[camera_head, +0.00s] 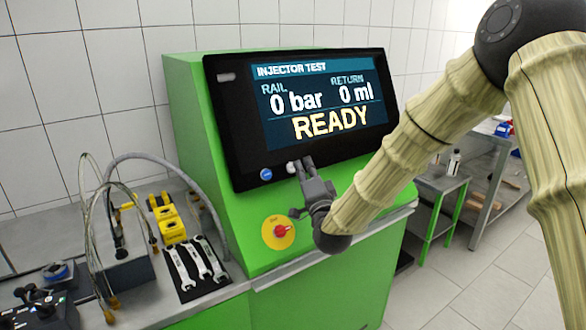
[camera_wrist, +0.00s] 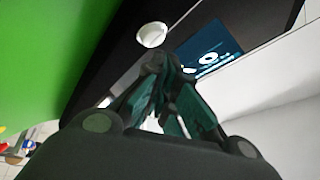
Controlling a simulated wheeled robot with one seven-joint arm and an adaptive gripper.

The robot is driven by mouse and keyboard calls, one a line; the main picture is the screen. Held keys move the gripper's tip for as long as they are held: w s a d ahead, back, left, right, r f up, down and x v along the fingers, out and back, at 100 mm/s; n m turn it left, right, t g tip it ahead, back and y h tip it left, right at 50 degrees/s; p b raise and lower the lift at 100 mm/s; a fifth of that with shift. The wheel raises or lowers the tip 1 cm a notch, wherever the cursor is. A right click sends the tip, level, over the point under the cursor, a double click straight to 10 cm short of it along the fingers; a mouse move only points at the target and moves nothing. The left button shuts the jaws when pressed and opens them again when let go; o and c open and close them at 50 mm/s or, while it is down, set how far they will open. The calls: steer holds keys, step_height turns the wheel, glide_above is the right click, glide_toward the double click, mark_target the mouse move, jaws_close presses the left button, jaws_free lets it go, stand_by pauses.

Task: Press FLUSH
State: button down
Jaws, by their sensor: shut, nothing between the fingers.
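The green test console carries a black panel (camera_head: 228,120) with a lit screen (camera_head: 318,100) reading INJECTOR TEST, RAIL 0 bar, RETURN 0 ml and READY. A blue round button (camera_head: 266,174) sits at the panel's lower left. A white round button (camera_head: 291,168) is just right of it and also shows in the wrist view (camera_wrist: 151,35). No FLUSH label is legible. My gripper (camera_head: 303,162) is shut and empty, with its tips at the panel beside the white button. In the wrist view my fingertips (camera_wrist: 155,62) lie just below that button; I cannot tell whether they touch the panel.
A red knob on a yellow disc (camera_head: 280,232) is on the console front, below my gripper. Wrenches (camera_head: 197,262), yellow parts (camera_head: 170,222) and looped hoses (camera_head: 100,220) occupy the bench at left. A green-legged side table (camera_head: 440,186) stands at right.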

steer(key=shift+w+a+f, duration=0.1)
steer(key=shift+f, duration=0.05)
stand_by(0.7)
steer(key=shift+w+a+b, duration=0.15)
steer(key=shift+w+b, duration=0.05)
steer(key=shift+b, duration=0.15)
steer(key=shift+w+a+f+b, duration=0.25)
steer(key=shift+w+b, duration=0.05)
stand_by(1.0)
stand_by(0.4)
steer(key=shift+s+d+r, duration=0.4)
steer(key=shift+s+d, duration=0.1)
steer(key=shift+s, duration=0.15)
steer(key=s+d+r, duration=0.2)
steer(key=s, duration=0.1)
steer(key=shift+s+d, duration=0.3)
stand_by(0.4)
steer(key=shift+d, duration=0.1)
stand_by(0.4)
